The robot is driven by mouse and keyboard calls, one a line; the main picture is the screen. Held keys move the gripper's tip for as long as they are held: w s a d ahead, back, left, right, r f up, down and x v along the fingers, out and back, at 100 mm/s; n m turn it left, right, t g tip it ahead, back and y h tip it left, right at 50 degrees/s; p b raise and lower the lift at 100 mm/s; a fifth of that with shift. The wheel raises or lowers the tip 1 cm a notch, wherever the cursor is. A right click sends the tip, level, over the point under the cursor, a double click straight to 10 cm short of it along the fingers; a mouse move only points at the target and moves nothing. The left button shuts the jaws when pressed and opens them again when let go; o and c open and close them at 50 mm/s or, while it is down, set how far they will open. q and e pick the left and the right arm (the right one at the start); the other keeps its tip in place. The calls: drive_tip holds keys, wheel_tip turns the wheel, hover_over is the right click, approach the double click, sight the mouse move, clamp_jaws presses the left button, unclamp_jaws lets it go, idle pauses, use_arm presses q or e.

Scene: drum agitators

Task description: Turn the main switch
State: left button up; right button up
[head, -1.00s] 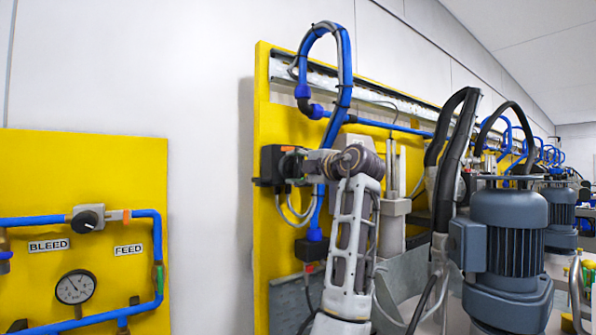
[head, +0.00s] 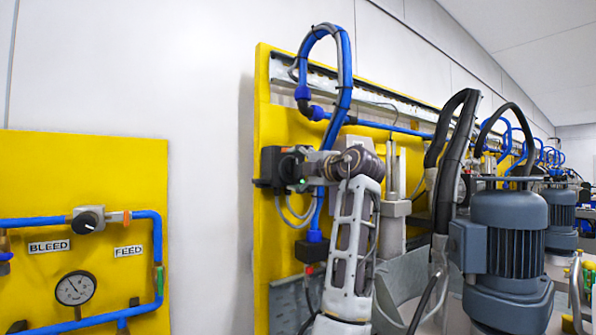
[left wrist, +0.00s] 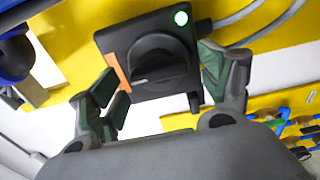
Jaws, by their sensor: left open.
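The main switch (head: 268,165) is a black box with a round rotary knob, mounted on the left end of the large yellow panel. My left gripper (head: 294,168) is right in front of the switch. In the left wrist view its open fingers (left wrist: 163,78) stand on either side of the knob; whether they touch the box is unclear. My right gripper is not in view.
Blue hoses (head: 345,75) and grey cables run close around the switch. A grey motor (head: 510,240) stands to the right. A separate yellow panel (head: 85,170) with a gauge (head: 76,287) and a valve knob (head: 88,219) is at the left. White wall lies between the panels.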

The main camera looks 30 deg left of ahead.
use_arm(q)
drive_tip(key=shift+d, duration=0.1)
drive_tip(key=v, duration=1.2)
idle(1.4)
